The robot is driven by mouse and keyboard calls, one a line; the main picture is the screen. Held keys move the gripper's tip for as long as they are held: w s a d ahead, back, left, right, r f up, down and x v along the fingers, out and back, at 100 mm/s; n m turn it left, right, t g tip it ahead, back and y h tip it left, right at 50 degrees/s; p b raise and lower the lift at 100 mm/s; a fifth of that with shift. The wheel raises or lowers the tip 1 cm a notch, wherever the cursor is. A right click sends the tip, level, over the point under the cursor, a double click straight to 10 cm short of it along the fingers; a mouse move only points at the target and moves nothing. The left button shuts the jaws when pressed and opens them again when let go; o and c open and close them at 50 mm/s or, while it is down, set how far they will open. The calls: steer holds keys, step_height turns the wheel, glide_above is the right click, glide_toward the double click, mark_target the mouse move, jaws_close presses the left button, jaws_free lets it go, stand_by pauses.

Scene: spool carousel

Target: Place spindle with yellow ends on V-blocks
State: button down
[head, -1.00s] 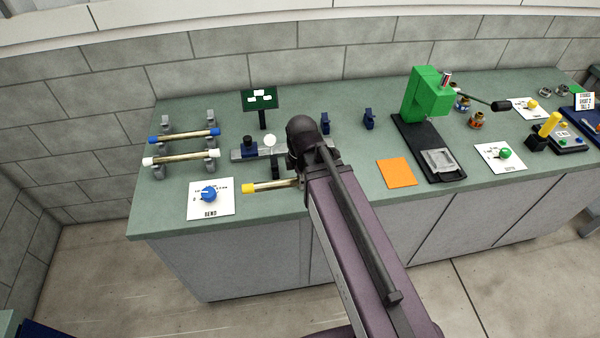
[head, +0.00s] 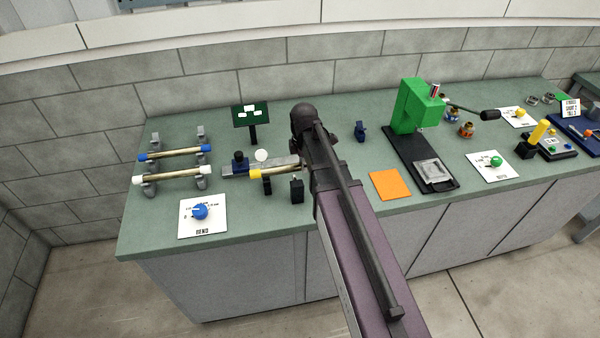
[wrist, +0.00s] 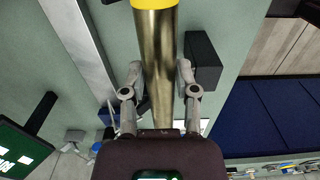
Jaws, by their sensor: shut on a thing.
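My gripper (wrist: 158,75) is shut on the brass spindle (wrist: 158,45), with one finger on each side of it. One yellow end (head: 255,174) points left in the head view; the other end is hidden by my arm. The spindle (head: 277,172) overlaps a grey bar with a dark block and a white round dial (head: 261,156); its height is hard to tell. A dark blue V-block (head: 360,131) stands right of my arm.
Blue-ended (head: 174,153) and white-ended (head: 172,174) spindles rest on grey supports at left. A blue knob (head: 200,211) sits on a white card in front. A green press (head: 415,108) and orange square (head: 390,185) are at right. A green sign (head: 251,115) stands behind.

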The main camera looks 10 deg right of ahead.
steer(key=shift+w+d, duration=0.2)
steer(key=shift+w, duration=0.2)
steer(key=shift+w, duration=0.1)
steer(key=f+b, duration=0.2)
steer(key=w+f+b, duration=0.1)
steer(key=shift+d+f+b, duration=0.25)
steer(key=shift+f+b, duration=0.1)
stand_by(0.5)
steer(key=shift+c, duration=1.9)
jaws_free()
steer(key=shift+r, duration=0.15)
step_height(320, 180, up, 12)
steer(key=p, duration=1.2)
